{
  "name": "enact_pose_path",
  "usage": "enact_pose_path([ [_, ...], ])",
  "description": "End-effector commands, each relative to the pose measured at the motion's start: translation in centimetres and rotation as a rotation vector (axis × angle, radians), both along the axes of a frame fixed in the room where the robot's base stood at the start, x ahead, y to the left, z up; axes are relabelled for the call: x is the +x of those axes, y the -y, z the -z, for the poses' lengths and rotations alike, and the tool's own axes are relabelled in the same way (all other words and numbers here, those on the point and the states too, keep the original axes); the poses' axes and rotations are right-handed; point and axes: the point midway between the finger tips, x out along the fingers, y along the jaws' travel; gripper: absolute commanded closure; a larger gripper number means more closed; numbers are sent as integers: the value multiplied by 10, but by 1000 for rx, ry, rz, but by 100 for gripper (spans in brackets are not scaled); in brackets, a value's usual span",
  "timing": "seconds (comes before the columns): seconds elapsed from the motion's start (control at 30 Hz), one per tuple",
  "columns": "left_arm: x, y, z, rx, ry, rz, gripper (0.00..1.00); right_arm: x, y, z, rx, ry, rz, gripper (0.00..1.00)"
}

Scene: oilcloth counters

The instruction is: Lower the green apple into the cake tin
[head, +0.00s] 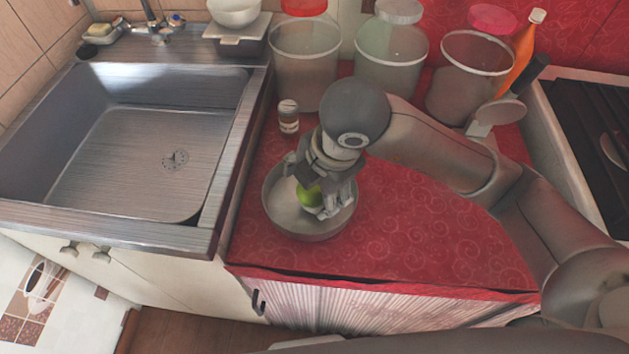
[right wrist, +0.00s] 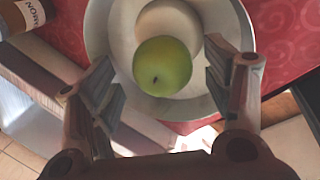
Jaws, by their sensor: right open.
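The green apple (head: 308,195) is at the round grey cake tin (head: 283,225) on the red counter, partly hidden by my right gripper (head: 322,196) in the head view. In the right wrist view the apple (right wrist: 162,66) appears within the outline of the tin (right wrist: 97,30). My right gripper (right wrist: 160,80) is open, with a finger on each side of the apple and visible gaps between. I cannot tell whether the apple touches the tin's floor. My left gripper is not in view.
A small jar (head: 288,117) stands behind the tin. Several clear canisters (head: 305,60) and an orange bottle (head: 525,45) line the back. The sink (head: 150,150) is left, a stove (head: 590,130) right. The red counter right of the tin is clear.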

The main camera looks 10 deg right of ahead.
Motion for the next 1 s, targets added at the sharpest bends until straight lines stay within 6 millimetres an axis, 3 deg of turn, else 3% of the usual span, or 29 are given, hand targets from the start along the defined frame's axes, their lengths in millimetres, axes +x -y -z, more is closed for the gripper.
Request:
enact_pose_path([
  [0.6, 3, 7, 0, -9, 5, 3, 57, -16, 11, -66, 2, 5, -1, 27],
  [1.0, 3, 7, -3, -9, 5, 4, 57, -20, 12, -78, 2, 1, -1, 27],
])
